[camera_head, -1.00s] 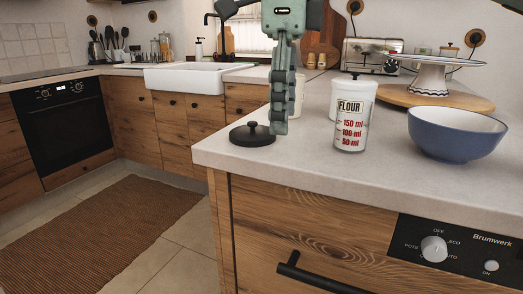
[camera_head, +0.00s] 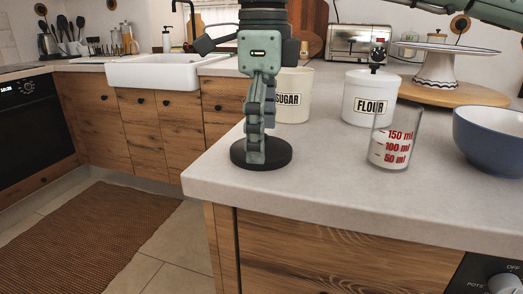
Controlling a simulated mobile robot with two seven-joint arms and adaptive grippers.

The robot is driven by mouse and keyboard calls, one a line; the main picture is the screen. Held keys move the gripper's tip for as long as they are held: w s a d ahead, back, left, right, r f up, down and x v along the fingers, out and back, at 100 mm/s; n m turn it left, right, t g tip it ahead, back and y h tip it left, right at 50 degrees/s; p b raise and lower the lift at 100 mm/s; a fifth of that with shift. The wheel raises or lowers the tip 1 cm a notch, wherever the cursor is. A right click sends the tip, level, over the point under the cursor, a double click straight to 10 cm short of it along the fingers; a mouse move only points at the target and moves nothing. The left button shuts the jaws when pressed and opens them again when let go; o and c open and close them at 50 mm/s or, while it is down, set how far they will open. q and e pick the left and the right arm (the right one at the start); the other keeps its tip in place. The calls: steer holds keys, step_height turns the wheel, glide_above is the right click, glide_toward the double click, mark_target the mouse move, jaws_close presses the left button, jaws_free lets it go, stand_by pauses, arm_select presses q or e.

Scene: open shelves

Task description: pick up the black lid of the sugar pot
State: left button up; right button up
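The black lid (camera_head: 280,156) of the sugar pot lies flat on the worktop near its corner. The cream sugar pot (camera_head: 293,96), labelled SUGAR, stands behind it without a lid on top. My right gripper (camera_head: 257,154) points straight down over the lid, its fingertips at the lid's middle. The fingers hide the knob and overlap each other from this side. I cannot tell whether they are apart or closed on the knob. My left gripper is not in view.
A white flour pot (camera_head: 362,100) and a clear measuring glass (camera_head: 396,140) stand right of the lid. A blue bowl (camera_head: 492,140) is farther right. The worktop edge (camera_head: 330,215) is close in front. A toaster (camera_head: 361,41) stands behind.

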steer(key=c, duration=1.2)
